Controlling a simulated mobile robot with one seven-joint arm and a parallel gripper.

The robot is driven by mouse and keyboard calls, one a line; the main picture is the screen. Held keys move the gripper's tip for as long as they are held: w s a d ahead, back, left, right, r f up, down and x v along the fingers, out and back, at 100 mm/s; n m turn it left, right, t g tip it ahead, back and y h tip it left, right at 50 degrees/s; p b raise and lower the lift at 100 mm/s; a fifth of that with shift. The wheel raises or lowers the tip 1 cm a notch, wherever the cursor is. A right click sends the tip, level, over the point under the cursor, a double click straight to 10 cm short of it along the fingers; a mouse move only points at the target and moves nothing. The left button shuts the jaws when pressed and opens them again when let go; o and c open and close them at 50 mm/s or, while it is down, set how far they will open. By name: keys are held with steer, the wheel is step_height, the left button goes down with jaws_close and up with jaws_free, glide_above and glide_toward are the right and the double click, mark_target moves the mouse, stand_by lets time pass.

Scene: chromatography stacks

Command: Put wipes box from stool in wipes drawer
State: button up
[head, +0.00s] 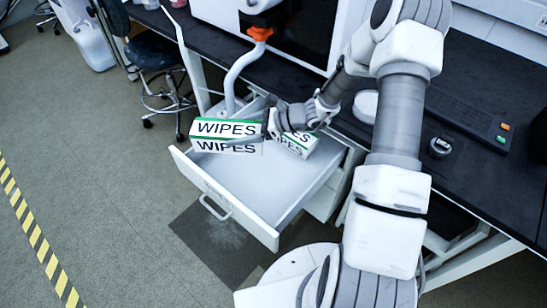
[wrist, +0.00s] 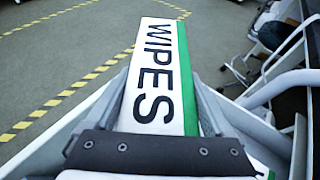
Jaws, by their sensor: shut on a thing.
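A white wipes box with a green stripe (head: 222,129) is in my gripper (head: 268,124), over the back left part of the open white drawer (head: 200,180). In the wrist view the box (wrist: 158,70) sits between both fingers and points away from me. Whether its underside touches the drawer cannot be told. A second wipes box (head: 300,143) is at the drawer's back right, partly hidden by my gripper. The stool (head: 152,52) stands at the upper left; no box shows on its seat.
The black bench top (head: 465,145) runs along the right above the drawer. A white curved tube (head: 238,68) hangs close behind the held box. The drawer's front half is bare, and open floor (head: 90,130) lies to the left.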

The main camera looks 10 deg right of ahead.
steer(key=w+d+f+m+t+h, duration=0.1)
steer(key=d+f+m+t+h, duration=0.1)
steer(key=d+m+t, duration=0.3)
steer(key=w+d+f+m+t+h, duration=0.1)
steer(key=w+d+m+h, duration=0.15)
steer(key=d, duration=0.45)
steer(key=shift+t, duration=0.4)
steer(key=shift+s+d+f+b, duration=0.1)
steer(key=shift+f+b, duration=0.3)
steer(key=shift+f, duration=1.3)
steer(key=shift+s+d+f+b, duration=0.15)
steer(key=shift+f+b, duration=0.3)
steer(key=shift+f, duration=1.25)
steer(key=shift+s+d+f+b, duration=0.1)
steer(key=shift+f+b, duration=0.3)
steer(key=shift+f, duration=1.3)
steer(key=shift+f, duration=0.1)
steer(key=shift+f+b, duration=0.45)
steer(key=shift+f, duration=0.05)
steer(key=o, duration=1.2)
steer(key=shift+o, duration=0.2)
